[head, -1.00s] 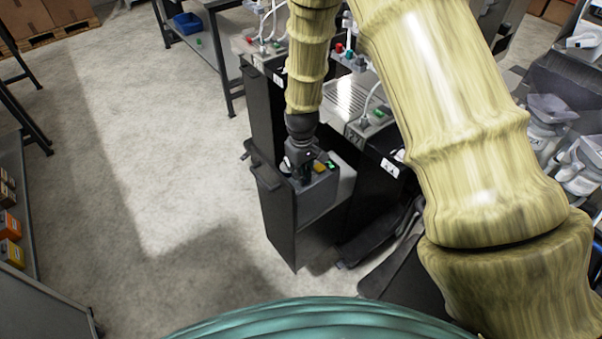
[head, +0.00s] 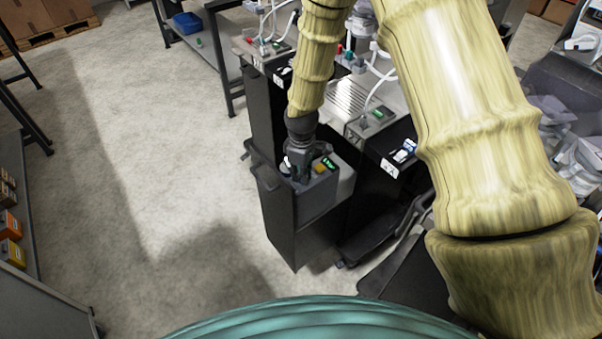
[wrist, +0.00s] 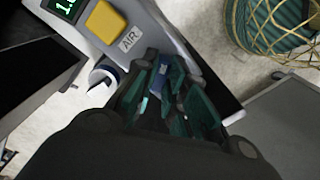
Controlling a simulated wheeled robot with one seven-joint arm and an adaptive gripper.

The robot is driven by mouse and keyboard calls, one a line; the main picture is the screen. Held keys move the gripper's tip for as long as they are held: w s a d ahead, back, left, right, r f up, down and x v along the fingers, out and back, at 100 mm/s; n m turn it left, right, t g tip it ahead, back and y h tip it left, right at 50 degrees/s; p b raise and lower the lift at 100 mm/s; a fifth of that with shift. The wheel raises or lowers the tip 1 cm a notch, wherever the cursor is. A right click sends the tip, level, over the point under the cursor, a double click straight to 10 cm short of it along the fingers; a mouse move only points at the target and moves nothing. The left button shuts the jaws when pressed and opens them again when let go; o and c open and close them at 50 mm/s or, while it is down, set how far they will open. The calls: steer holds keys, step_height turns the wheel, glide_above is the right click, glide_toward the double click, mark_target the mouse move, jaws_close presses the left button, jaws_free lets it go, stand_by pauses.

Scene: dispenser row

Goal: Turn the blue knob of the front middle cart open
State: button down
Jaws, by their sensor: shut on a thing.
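The front cart (head: 284,222) is a dark, narrow unit with a grey top panel, low in the middle of the head view. My gripper (head: 300,176) points down onto that panel. In the wrist view my gripper (wrist: 168,82) has its dark green fingers closed around a small blue knob (wrist: 160,78), beside a label reading AIR (wrist: 130,39). Only a little of the knob shows between the fingers, so I cannot tell its angle. In the head view the gripper hides it.
A yellow button (wrist: 106,22) and a green display (wrist: 64,6) sit on the same panel. A white round fitting (wrist: 104,76) is close beside the fingers. Other carts with hoses (head: 350,100) stand behind. The floor (head: 170,170) at left is clear.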

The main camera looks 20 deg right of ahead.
steer(key=n+p, duration=0.1)
steer(key=n, duration=0.5)
steer(key=shift+r+n, duration=0.1)
steer(key=shift+n, duration=0.2)
steer(key=n+p, duration=0.2)
steer(key=n, duration=0.3)
steer(key=shift+n, duration=0.4)
steer(key=c, duration=1.5)
jaws_free()
steer(key=shift+o, duration=0.2)
step_height(320, 180, up, 12)
